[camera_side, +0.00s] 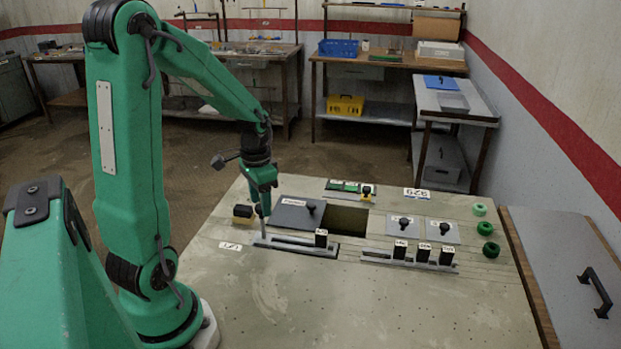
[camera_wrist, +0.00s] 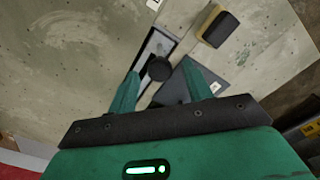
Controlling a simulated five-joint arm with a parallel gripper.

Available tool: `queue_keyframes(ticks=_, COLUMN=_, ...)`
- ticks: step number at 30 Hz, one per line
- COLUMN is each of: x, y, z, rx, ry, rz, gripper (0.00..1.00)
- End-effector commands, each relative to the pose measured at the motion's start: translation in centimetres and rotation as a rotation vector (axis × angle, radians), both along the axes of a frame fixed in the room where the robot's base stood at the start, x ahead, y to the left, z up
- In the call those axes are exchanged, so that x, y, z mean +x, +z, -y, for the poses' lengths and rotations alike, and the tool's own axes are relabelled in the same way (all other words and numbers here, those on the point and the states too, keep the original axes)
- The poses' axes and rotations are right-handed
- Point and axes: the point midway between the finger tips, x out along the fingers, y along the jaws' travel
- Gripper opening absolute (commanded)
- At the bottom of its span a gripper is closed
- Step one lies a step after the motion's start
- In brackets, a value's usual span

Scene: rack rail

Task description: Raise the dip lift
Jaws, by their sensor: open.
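A long grey slotted rail (camera_side: 290,243) lies on the bench in front of a dark square opening (camera_side: 346,219). A thin upright lever (camera_side: 262,228) stands at the rail's left end. In the wrist view its round black knob (camera_wrist: 159,68) shows over the slotted rail (camera_wrist: 154,46). My gripper (camera_side: 261,205) points down at the lever's top. In the wrist view my gripper (camera_wrist: 158,82) is open, with the knob between and slightly beyond its fingertips; contact cannot be told. No readable label identifies the dip lift.
A second rail with black blocks (camera_side: 410,259) lies right. The front bench is clear.

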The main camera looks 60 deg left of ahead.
Motion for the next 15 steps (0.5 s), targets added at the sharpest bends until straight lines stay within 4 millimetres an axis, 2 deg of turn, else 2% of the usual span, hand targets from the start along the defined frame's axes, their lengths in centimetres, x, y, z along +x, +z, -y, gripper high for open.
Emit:
queue_keyframes(ticks=5, x=0.1, y=1.5, z=0.0, rx=0.002, ry=0.0, rz=0.003, gripper=0.5)
queue_keyframes(ticks=15, x=0.1, y=5.8, z=0.0, rx=0.002, ry=-0.001, rz=0.003, gripper=0.5)
